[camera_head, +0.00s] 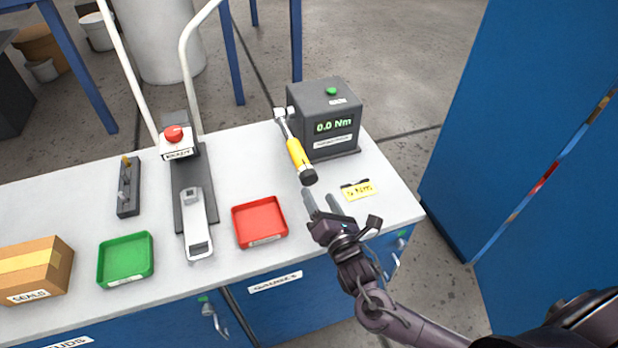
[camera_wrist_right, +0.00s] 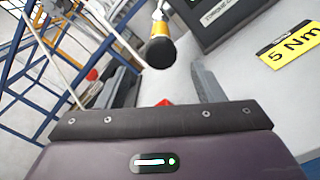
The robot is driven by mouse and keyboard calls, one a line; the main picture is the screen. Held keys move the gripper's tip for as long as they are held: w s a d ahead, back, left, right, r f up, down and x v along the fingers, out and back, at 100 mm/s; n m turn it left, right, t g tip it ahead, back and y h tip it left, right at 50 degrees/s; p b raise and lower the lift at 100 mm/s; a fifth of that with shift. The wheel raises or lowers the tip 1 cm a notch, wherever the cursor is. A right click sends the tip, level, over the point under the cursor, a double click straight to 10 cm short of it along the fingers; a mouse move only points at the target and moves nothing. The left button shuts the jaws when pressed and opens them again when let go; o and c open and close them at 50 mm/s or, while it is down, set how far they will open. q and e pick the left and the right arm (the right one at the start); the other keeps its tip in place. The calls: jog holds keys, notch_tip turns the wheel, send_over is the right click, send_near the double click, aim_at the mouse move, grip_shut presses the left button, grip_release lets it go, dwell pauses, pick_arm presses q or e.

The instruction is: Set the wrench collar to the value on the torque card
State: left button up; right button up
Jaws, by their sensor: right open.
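The torque wrench (camera_head: 297,152) has a yellow grip, a silver head and a black end collar (camera_head: 308,177). Its head is at the dark torque tester (camera_head: 325,115), whose display reads 0.0 Nm. The collar also shows in the right wrist view (camera_wrist_right: 160,52), just beyond my fingers and apart from them. The yellow torque card (camera_head: 358,190) lies on the bench right of the collar; in the right wrist view the card (camera_wrist_right: 288,45) reads 5 Nm. My right gripper (camera_head: 325,200) is open and empty, on the near side of the collar. My left gripper is not in view.
A red tray (camera_head: 260,222), a green tray (camera_head: 126,259), a sealed carton (camera_head: 35,270) and a fixture with a red button (camera_head: 174,134) stand on the white bench left of my right gripper. Blue cabinets (camera_head: 540,120) rise at the right.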

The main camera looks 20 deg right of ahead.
aim_at(311, 180)
jog(key=w+p, duration=0.1)
jog(key=w, duration=0.6)
jog(key=shift+w+a+p, duration=0.15)
jog(key=shift+w+p, duration=0.15)
jog(key=shift+p, duration=0.1)
jog(key=c, duration=1)
jog(key=shift+o, duration=0.2)
